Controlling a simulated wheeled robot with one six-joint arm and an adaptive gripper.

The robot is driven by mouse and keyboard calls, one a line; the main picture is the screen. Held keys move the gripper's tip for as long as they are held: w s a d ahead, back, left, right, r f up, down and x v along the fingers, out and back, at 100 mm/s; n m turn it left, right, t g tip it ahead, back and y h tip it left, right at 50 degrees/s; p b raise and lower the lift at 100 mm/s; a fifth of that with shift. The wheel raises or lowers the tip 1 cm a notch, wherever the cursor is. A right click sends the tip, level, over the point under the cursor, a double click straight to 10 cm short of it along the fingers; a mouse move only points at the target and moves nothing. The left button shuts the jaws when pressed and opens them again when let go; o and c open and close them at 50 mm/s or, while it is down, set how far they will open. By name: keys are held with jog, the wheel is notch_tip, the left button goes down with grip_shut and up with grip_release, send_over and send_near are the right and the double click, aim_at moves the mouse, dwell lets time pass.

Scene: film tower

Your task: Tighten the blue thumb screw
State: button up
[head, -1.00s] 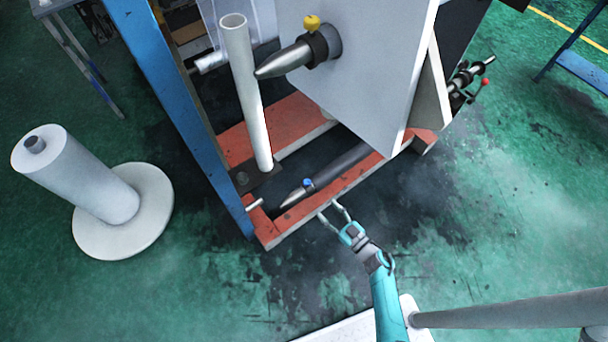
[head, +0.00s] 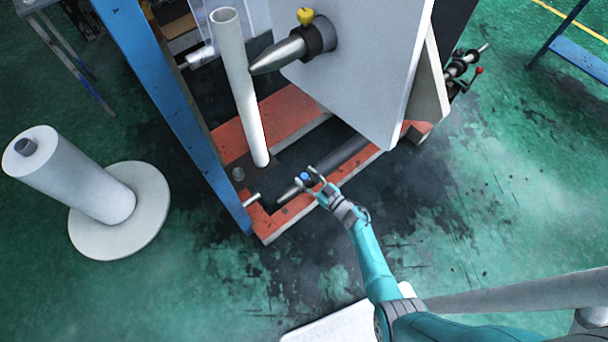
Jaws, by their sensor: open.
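The blue thumb screw (head: 304,176) is a small knob on the collar behind the pointed tip of the lower grey shaft (head: 337,157). The shaft lies low inside the orange-red base frame. My gripper (head: 305,180) is open, with its two fingertips on either side of the blue screw as seen from the head view. Whether the fingers touch the screw cannot be told. The shaft's cone tip (head: 287,194) shows to the left of the fingers.
A yellow thumb screw (head: 305,16) sits on the upper cone shaft (head: 278,54). A large grey plate (head: 375,70) overhangs the lower shaft. A white upright tube (head: 240,90) and a blue post (head: 165,95) stand left. A film roll (head: 75,180) stands on the floor.

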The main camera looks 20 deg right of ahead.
jog(key=shift+w+a, duration=0.3)
jog(key=shift+w, duration=0.25)
grip_shut()
